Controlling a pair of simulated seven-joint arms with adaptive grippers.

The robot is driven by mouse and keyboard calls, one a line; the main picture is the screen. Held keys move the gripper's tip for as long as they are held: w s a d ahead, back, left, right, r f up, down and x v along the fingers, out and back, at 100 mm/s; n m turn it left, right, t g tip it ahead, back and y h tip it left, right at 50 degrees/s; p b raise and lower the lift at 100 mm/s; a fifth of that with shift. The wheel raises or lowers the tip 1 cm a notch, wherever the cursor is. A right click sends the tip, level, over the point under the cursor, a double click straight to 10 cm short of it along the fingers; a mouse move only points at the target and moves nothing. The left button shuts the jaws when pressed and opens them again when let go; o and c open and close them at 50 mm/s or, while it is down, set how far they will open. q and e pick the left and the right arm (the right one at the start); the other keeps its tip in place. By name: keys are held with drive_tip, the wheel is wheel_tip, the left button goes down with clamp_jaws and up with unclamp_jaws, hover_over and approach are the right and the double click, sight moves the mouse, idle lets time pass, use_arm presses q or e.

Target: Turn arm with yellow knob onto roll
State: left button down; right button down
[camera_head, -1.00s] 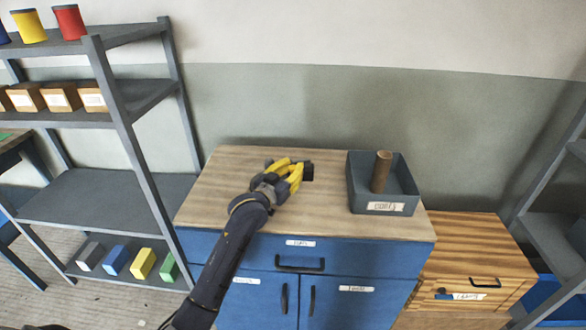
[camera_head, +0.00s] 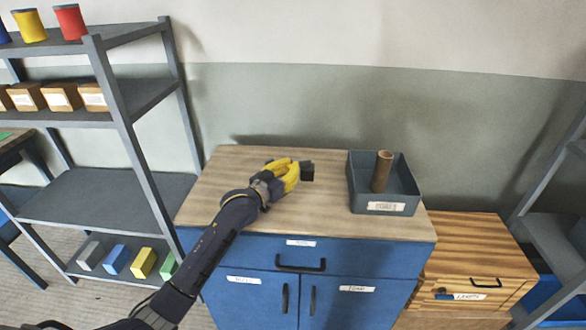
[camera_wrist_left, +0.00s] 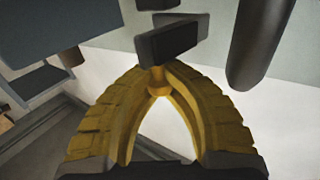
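In the head view my left gripper (camera_head: 298,170) reaches over the cabinet top. Its yellow fingers are together, at a small dark block-like part (camera_head: 308,172). In the left wrist view the finger tips meet at a small rounded yellow piece (camera_wrist_left: 158,90), which looks like the knob. A black block (camera_wrist_left: 168,41), likely part of the arm, lies just past the tips. The knob is hidden in the head view. A brown cardboard roll (camera_head: 382,171) stands upright in a grey bin (camera_head: 414,205) to the right, apart from the gripper. My right gripper is not in view.
The wooden top (camera_head: 240,163) of the blue cabinet (camera_head: 270,255) is otherwise clear. A grey shelf rack (camera_head: 140,150) with cans and boxes stands left. A lower wooden chest (camera_head: 470,240) and another rack (camera_head: 550,225) stand right. A dark rounded bar (camera_wrist_left: 260,40) shows in the wrist view.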

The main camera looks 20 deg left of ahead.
use_arm(q)
drive_tip(key=shift+w+a+r+m+g+h, duration=0.3)
drive_tip(key=shift+a+r+m+h, duration=0.1)
drive_tip(key=shift+r+m+h, duration=0.25)
drive_tip(key=shift+a+f+h, duration=0.15)
drive_tip(key=shift+a+h, duration=0.2)
drive_tip(key=c, duration=1.7)
unclamp_jaws()
drive_tip(key=shift+a, duration=0.1)
drive_tip(key=shift+c, duration=0.2)
drive_tip(key=o, duration=0.5)
drive_tip(key=shift+f, duration=0.3)
